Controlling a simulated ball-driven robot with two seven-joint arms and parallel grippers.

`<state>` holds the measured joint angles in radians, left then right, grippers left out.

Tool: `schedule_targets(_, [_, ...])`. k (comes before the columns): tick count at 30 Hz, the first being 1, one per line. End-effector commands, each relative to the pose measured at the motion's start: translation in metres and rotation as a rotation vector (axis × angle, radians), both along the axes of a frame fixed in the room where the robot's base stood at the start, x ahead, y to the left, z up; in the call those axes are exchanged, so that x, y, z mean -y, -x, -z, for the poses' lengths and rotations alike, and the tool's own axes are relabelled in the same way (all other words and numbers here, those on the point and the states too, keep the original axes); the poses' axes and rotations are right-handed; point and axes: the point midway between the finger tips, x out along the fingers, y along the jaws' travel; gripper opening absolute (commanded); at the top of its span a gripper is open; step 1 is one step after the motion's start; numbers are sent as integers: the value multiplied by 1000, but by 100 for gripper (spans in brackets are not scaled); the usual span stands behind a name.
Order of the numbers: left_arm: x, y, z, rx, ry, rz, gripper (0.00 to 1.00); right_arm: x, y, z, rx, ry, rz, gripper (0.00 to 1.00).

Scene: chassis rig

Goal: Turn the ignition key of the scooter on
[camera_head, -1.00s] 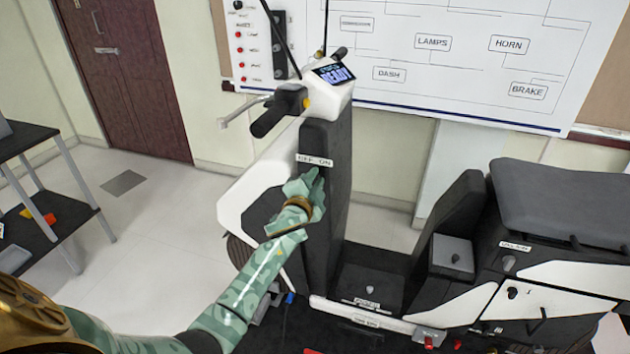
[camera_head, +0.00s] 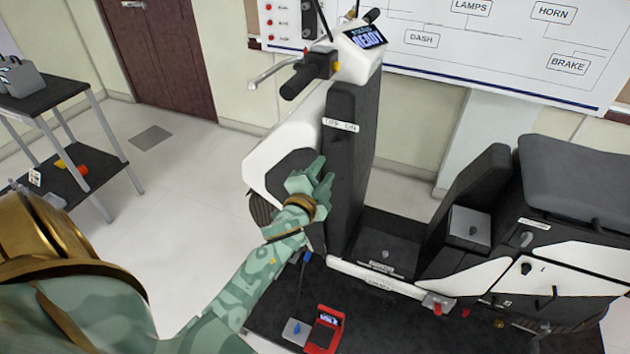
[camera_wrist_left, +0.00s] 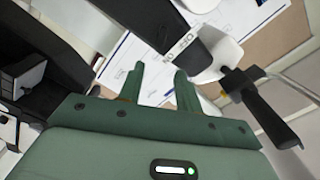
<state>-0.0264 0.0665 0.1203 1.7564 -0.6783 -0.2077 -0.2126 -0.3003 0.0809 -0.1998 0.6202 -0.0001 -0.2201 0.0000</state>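The scooter (camera_head: 352,165) stands with its upright front column under the handlebar. An "OFF ON" label (camera_head: 340,125) is on the column, with a small dark key or knob (camera_head: 337,139) just below it; its exact angle is too small to tell. The dash display (camera_head: 364,37) is lit and reads "READY". My left gripper (camera_head: 323,172) is below the key, apart from it, fingers pointing up. In the left wrist view its two fingers (camera_wrist_left: 159,74) are spread with nothing between them, and the label (camera_wrist_left: 180,43) shows beyond. My right gripper is not in view.
The handlebar grip (camera_head: 308,75) and brake lever (camera_head: 283,69) stick out left above my gripper. A red device (camera_head: 325,330) lies on the dark platform. A shelf table (camera_head: 65,100) stands at left. A wall board (camera_head: 500,50) is behind.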

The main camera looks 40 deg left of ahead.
Motion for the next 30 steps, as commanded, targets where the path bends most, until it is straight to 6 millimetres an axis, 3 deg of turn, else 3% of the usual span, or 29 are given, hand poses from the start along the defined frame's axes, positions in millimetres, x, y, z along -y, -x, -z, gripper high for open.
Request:
schedule_targets(3, [6,24,0,-1,0,0,35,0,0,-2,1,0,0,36])
schedule_targets(9, [11,43,1,-1,0,0,35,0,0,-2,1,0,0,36])
schedule_targets(27, [11,45,1,1,10,0,35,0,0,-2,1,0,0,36])
schedule_targets(29, [11,45,10,-9,65,1,35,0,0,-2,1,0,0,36])
schedule_targets(30, [12,45,25,-33,101,0,35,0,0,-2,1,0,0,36])
